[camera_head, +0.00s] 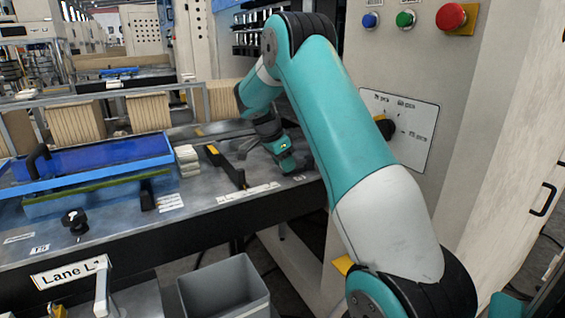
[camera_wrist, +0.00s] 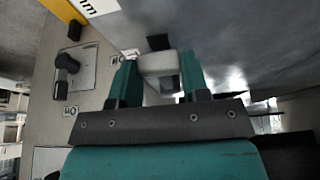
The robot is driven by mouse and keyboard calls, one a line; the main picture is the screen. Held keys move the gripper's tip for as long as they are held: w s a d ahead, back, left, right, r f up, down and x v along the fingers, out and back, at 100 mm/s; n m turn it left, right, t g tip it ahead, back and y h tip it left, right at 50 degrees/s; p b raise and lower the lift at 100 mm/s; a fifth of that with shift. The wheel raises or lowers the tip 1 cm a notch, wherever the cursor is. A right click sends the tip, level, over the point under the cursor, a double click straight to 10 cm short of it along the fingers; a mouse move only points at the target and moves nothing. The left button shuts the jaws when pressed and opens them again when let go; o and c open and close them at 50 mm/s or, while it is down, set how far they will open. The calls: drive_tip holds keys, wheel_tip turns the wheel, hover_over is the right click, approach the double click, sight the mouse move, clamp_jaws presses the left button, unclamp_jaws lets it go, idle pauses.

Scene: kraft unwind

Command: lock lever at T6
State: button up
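My gripper (camera_head: 284,158) is low over the right end of the metal bench, in front of the machine cabinet. In the wrist view, its two teal fingers (camera_wrist: 160,82) stand on either side of a pale, rounded block (camera_wrist: 158,65), which looks like a lever handle. Dark parts show beyond and below the block. The fingers look very near or touching its sides; whether they press on it cannot be told. In the head view my gripper hides this block. A T6 label is not readable in either view.
A black bar with a yellow end (camera_head: 228,168) stands left of my gripper. A blue tray (camera_head: 95,158) and a black knob (camera_head: 75,220) are farther left. The cabinet carries a black rotary switch (camera_head: 385,127) and a red button (camera_head: 451,17). A grey bin (camera_head: 222,290) stands below the bench.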

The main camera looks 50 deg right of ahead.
drive_tip(key=o, duration=0.4)
drive_tip(key=shift+o, duration=0.2)
drive_tip(key=shift+w, duration=0.1)
drive_tip(key=p+v, duration=0.2)
drive_tip(key=v, duration=1.5)
drive_tip(key=shift+r, duration=0.2)
drive_tip(key=shift+a, duration=0.1)
drive_tip(key=s+a+n+t+y, duration=0.2)
drive_tip(key=s+a+n, duration=0.2)
drive_tip(key=a+n, duration=0.6)
drive_tip(key=s+a+n+t+y, duration=0.15)
drive_tip(key=s+a+n, duration=0.5)
drive_tip(key=a, duration=0.65)
drive_tip(key=s+a+f+n+g+y, duration=0.1)
drive_tip(key=s+a+f+n+y, duration=0.1)
drive_tip(key=s+a+n, duration=0.4)
drive_tip(key=s+a+f+n+g+y, duration=0.1)
drive_tip(key=s+a+n, duration=0.5)
drive_tip(key=s, duration=0.6)
drive_tip(key=shift+s+a+f+n+y, duration=0.35)
drive_tip(key=shift+a+f+y, duration=0.25)
drive_tip(key=shift+a+y, duration=0.45)
